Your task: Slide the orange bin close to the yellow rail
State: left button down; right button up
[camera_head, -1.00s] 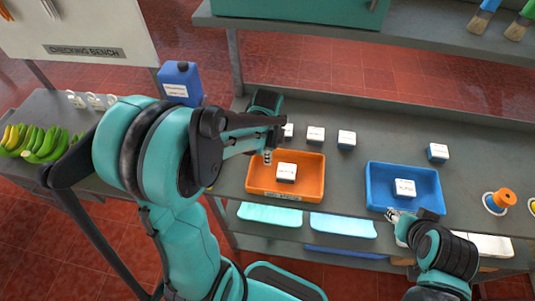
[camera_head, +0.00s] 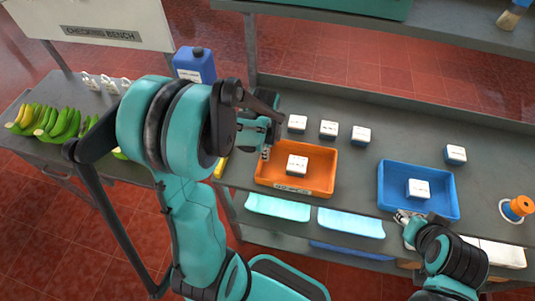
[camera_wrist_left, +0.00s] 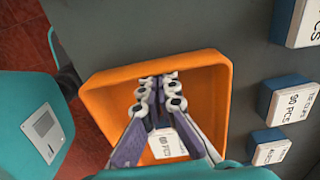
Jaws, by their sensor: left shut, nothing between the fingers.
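The orange bin (camera_head: 325,188) is a shallow open tray on the grey table, with a small white-topped box (camera_head: 297,165) inside. My left gripper (camera_head: 266,153) is shut and empty at the bin's left back corner. In the left wrist view its fingertips (camera_wrist_left: 158,85) are together over the orange bin (camera_wrist_left: 98,105), partly covering the box inside. Whether they touch the bin is unclear. A short piece of the yellow rail (camera_head: 220,168) shows left of the bin at the table's end; my left arm hides the rest. My right gripper (camera_head: 402,217) is at the blue bin's front edge, its jaws unclear.
A blue bin (camera_head: 452,203) with a white-topped box stands to the right. Several small boxes (camera_head: 329,128) stand behind the orange bin. An orange spool (camera_head: 518,206) is at the far right. A blue jug (camera_head: 195,66) and green bananas (camera_head: 58,122) are at the left.

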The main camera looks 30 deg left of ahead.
pick_arm(q)
jog(key=s+a, duration=0.1)
jog(key=a, duration=0.2)
jog(key=s+a, duration=0.1)
jog(key=a, duration=0.3)
jog(key=s+a, duration=0.1)
jog(key=a, duration=0.2)
jog(key=shift+a+b, duration=0.3)
jog(key=shift+b, duration=0.05)
pick_arm(e)
jog(key=shift+f, duration=0.4)
pick_arm(q)
jog(key=shift+w+d, duration=0.1)
jog(key=shift+d, duration=0.15)
jog(key=shift+w+d+f, duration=0.1)
jog(key=shift+w+d, duration=0.1)
jog(key=shift+d, duration=0.4)
jog(key=shift+w+d, duration=0.2)
jog(key=shift+d, duration=0.35)
jog(key=shift+d+r, duration=0.6)
jog(key=shift+r, duration=0.1)
notch_tip(320, 180, up, 9)
jog(key=p, duration=0.3)
pick_arm(e)
jog(key=r, duration=0.2)
jog(key=s+r, duration=0.1)
jog(key=shift+d, duration=0.35)
pick_arm(q)
jog(key=shift+f, duration=0.1)
